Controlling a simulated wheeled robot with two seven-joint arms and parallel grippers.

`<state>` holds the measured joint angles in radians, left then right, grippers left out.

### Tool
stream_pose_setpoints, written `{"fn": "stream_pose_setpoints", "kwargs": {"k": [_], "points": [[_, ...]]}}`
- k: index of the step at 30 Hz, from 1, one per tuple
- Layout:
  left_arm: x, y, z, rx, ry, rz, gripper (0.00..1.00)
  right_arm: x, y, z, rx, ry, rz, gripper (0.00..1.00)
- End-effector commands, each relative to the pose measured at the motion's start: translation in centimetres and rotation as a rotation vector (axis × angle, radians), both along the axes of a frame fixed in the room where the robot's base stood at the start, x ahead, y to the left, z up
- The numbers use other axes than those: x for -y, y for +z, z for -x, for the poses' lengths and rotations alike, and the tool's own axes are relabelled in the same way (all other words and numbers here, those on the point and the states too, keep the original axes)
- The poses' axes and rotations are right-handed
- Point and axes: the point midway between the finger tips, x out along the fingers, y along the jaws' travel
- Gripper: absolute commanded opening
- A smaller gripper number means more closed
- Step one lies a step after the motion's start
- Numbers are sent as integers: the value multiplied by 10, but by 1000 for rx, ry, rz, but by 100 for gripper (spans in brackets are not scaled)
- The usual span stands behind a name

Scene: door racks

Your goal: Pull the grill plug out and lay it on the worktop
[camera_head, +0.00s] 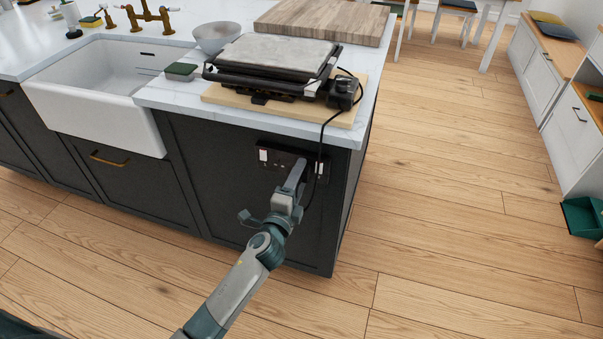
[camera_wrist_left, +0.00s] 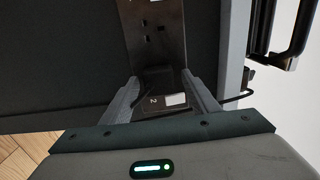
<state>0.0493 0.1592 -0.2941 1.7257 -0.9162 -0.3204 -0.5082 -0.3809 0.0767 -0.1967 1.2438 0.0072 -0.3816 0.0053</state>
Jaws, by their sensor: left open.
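The contact grill (camera_head: 272,62) stands on the worktop (camera_head: 350,133). Its black cord (camera_head: 322,140) hangs over the front edge to a dark socket plate (camera_head: 272,157) on the island's front panel. The plate shows in the left wrist view (camera_wrist_left: 157,35) with slots and white switches. The cord runs off to the right there. Contact is unclear.
A wooden board (camera_head: 212,95) lies under the grill, with a larger board (camera_head: 325,18) behind. A bowl (camera_head: 216,38), a green sponge (camera_head: 181,70) and the white sink (camera_head: 95,95) are to the left. Worktop right of the grill is narrow.

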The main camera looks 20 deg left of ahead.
Motion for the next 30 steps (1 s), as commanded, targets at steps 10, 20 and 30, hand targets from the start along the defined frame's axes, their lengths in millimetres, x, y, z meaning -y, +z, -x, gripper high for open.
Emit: {"fn": "stream_pose_setpoints", "kwargs": {"k": [10,20,30], "points": [[0,-2,0,0,0,0,55,0,1,-8,9,1,0,31],[0,-1,0,0,0,1,55,-1,2,-9,11,1,0,31],[0,-2,0,0,0,0,21,-1,0,-2,3,1,0,31]]}}
